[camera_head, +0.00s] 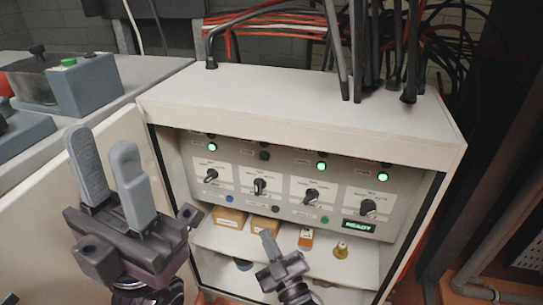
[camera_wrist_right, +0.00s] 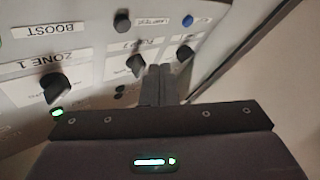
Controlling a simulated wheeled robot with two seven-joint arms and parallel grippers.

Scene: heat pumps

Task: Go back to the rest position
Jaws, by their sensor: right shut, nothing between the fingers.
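My left gripper (camera_head: 100,142) stands upright at the left in the head view, its two grey fingers apart with nothing between them. It is in front of the cabinet's open door side. My right gripper (camera_head: 268,240) is low in the middle, in front of the cabinet's shelf, its fingers together and empty. In the right wrist view its shut fingers (camera_wrist_right: 158,85) point at the control panel (camera_wrist_right: 95,45), which appears upside down with "BOOST" and "ZONE 1" labels. Whether the fingertips touch the panel cannot be told.
The white cabinet (camera_head: 300,95) holds a panel with several black knobs (camera_head: 310,195), lit green lamps (camera_head: 321,167) and a green "READY" display (camera_head: 359,226). Boxes (camera_head: 229,218) and a yellow-based item (camera_head: 341,250) sit on the shelf below. Cables (camera_head: 270,30) hang behind. A grey bench (camera_head: 140,72) is at left.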

